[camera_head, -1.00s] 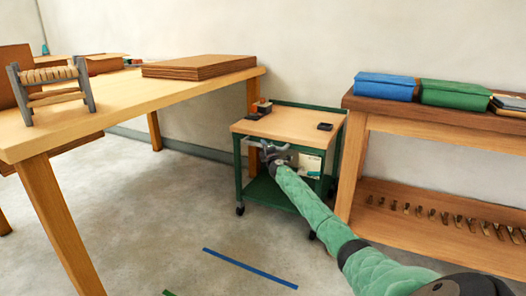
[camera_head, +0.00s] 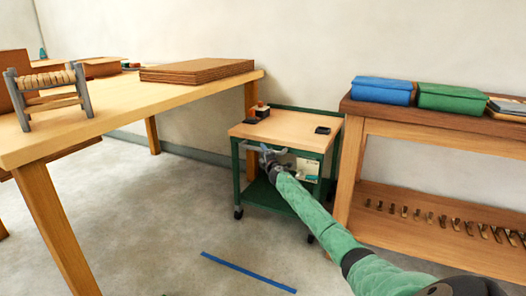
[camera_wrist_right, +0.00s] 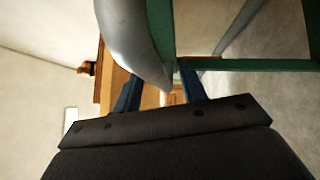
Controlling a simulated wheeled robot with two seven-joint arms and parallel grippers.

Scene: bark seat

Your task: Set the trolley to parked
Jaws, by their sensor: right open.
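The trolley (camera_head: 285,131) has a green frame and a pale wooden top. It stands between the large wooden table and the bench, with dark wheels on the floor. My right gripper (camera_head: 266,153) is at the trolley's front side, just below the top, by a grey bar (camera_head: 250,147). In the right wrist view the two dark fingers of the right gripper (camera_wrist_right: 160,82) are apart. A thick grey bar (camera_wrist_right: 132,35) passes close in front of them; I cannot tell whether they touch it. The trolley's green frame (camera_wrist_right: 160,28) is just beyond. My left gripper is out of view.
A blue strip (camera_head: 248,272) lies on the floor in front of the trolley. The wooden table (camera_head: 110,105) at left carries a small stool (camera_head: 48,98). The bench (camera_head: 440,124) stands close at right. A dark box (camera_head: 323,130) lies on the trolley. Open floor lies left and front.

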